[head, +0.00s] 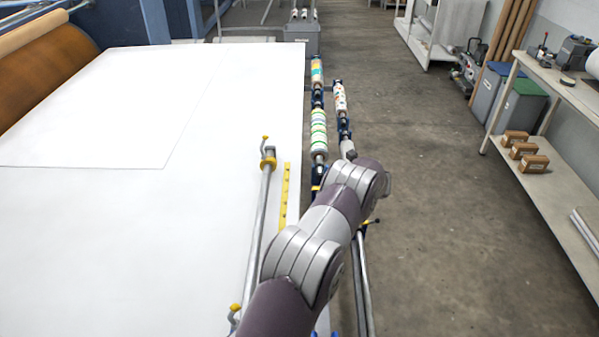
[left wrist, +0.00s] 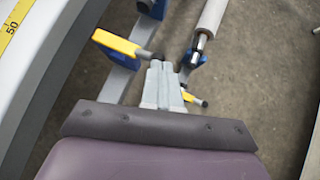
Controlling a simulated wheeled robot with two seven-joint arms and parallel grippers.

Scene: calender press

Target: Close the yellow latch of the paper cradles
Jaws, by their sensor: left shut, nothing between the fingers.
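A yellow latch arm (left wrist: 115,42) with a dark end shows in the left wrist view, just left of and close to my left gripper's tips. I cannot tell whether they touch. My left gripper (left wrist: 162,68) is shut and empty, with its pale fingers together. A second yellow piece with a dark tip (left wrist: 190,97) shows partly behind the fingers. In the head view my left arm crosses the cradles, and the fingers cannot be made out clearly. A small yellow part (head: 317,190) shows just left of the arm. The paper cradles (head: 318,92) hold patterned rolls. My right gripper is not in view.
A white table (head: 100,250) fills the left, with a yellow ruler strip (head: 286,195) and a metal bar (head: 258,220) near its right edge. A blue bracket (left wrist: 195,58) holds a pale roll (left wrist: 210,22). The floor right of the cradles is clear up to a shelf (head: 550,170).

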